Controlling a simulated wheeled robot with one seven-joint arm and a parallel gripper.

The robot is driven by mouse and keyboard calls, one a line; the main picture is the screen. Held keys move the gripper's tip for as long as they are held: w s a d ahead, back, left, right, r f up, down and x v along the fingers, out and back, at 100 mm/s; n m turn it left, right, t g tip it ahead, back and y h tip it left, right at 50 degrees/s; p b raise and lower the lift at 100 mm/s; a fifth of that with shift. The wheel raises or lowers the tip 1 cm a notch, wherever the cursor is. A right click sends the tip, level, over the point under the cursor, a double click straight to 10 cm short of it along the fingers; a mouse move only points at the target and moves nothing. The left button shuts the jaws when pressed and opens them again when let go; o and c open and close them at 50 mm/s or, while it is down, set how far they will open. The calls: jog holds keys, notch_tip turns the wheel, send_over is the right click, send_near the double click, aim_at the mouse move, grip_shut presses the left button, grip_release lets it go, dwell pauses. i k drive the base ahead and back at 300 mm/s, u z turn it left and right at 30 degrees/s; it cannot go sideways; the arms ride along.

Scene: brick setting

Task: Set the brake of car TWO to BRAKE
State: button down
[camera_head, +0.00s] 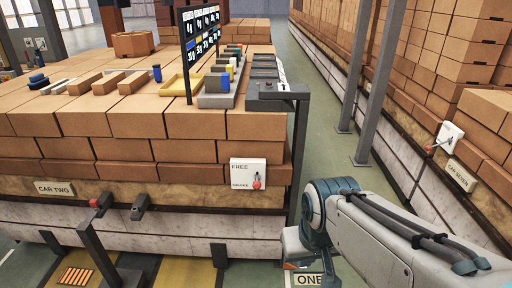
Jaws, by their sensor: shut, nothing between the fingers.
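The car TWO brick stack bears a CAR TWO plate (53,187) on its lower left side. A white brake panel (247,173) with the words FREE above and BRAKE below is on the same side, near its right corner. Its red lever knob (257,184) sits low, level with the word BRAKE. My arm comes in from the lower right. My gripper (290,265) is at its end, pointing down, below and right of the panel and apart from it. It looks shut and empty; its fingertips are small and partly hidden.
Car SEVEN, right, has a similar panel (450,134) with a red knob and a plate (461,175). Grey posts (357,80) stand in the aisle. A dark post (300,150) stands at car TWO's right corner. A ONE plate (308,279) is low.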

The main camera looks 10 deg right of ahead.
aim_at(257, 185)
jog(key=z, duration=0.1)
jog(key=i, duration=1.15)
jog(key=z, duration=0.15)
